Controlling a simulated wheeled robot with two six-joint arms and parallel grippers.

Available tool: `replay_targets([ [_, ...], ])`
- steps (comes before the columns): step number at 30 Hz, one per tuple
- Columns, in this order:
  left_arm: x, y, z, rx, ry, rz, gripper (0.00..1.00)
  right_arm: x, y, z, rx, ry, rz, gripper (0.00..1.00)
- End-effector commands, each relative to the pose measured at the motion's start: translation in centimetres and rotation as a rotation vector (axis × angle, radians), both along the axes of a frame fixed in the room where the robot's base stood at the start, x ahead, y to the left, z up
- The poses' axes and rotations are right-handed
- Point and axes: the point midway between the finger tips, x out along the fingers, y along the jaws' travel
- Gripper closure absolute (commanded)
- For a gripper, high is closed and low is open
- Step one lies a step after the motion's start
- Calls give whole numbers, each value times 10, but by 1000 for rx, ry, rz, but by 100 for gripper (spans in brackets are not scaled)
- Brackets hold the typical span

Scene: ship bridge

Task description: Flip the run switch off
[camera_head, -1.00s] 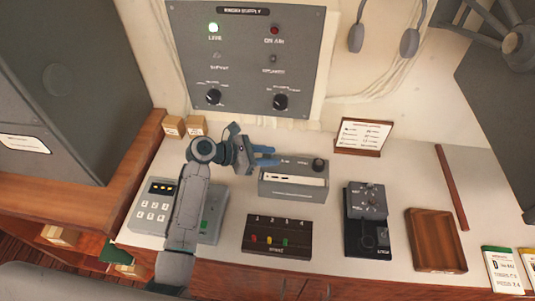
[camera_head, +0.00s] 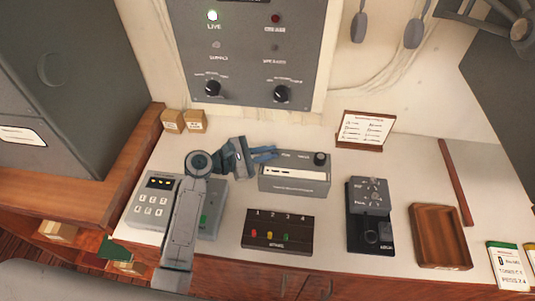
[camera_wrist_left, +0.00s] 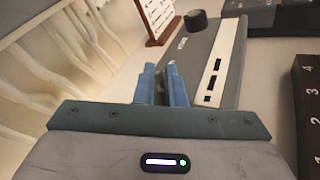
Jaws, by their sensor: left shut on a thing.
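A grey box (camera_head: 294,181) with a black knob (camera_head: 320,158) on its top and a pale front strip stands on the white desk. My left gripper (camera_head: 265,154) reaches in from the left, its blue fingers at the left rear of the box top. In the left wrist view the fingers (camera_wrist_left: 160,84) are close together beside the same box (camera_wrist_left: 212,70). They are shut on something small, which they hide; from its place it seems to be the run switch. The switch's position cannot be seen. My right gripper is not in view.
A grey wall panel (camera_head: 245,50) with a lit LIVE lamp rises behind. In front stand a keypad unit (camera_head: 151,199), a dark box with coloured switches (camera_head: 278,232) and a black key unit (camera_head: 369,207). A wooden tray (camera_head: 440,236) lies at the right.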

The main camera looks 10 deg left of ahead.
Motion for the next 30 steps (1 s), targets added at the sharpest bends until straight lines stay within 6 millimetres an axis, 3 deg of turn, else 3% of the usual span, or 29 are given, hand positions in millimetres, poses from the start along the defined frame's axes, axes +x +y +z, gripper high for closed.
replay_targets([
  [11, -1, 0, -1, 3, -24, 0, 100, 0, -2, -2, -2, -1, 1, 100],
  [12, -1, 0, -1, 3, -24, 0, 82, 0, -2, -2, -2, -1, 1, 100],
  [14, -1, 0, -1, 3, -24, 0, 70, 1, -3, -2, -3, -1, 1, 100],
  [30, 0, 0, 1, 2, 4, -2, 70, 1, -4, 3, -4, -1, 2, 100],
])
